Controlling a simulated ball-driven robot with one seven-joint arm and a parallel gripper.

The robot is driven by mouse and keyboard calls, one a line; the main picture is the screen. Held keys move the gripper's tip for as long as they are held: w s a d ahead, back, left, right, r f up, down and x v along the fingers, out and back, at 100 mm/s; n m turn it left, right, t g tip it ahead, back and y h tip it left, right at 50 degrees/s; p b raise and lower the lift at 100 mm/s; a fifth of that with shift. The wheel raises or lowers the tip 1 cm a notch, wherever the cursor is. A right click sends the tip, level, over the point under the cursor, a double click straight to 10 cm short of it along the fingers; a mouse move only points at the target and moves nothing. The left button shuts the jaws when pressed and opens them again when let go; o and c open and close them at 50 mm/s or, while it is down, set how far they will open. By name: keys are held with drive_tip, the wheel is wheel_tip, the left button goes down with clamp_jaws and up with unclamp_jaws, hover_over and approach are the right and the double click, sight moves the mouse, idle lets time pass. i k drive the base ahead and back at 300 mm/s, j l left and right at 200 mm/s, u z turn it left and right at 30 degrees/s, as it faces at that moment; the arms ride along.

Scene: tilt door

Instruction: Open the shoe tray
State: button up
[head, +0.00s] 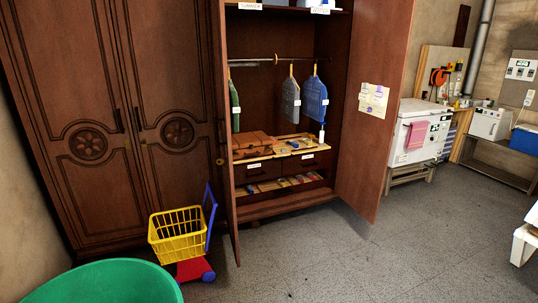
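A dark wooden wardrobe (249,112) stands in the middle of the head view with its doors swung open. Low inside it are two dark drawer fronts side by side, a left one (262,172) and a right one (312,163), each with a small white label above. They look shut. Below them is a low compartment (283,184) holding several small colourful items. I cannot tell which of these is the shoe tray, as the labels are too small to read. My gripper is not in view.
The right door (374,110) juts out over the floor. A yellow basket cart (177,236) with a blue handle stands in front of the left door, and a green tub (110,284) is at bottom left. The grey floor (370,262) ahead and right is clear.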

sight(267, 189)
drive_tip(key=i, duration=2.3)
drive_tip(key=i+l, duration=0.15)
drive_tip(key=i, duration=2.1)
drive_tip(key=j+u, duration=0.05)
drive_tip(key=j, duration=0.05)
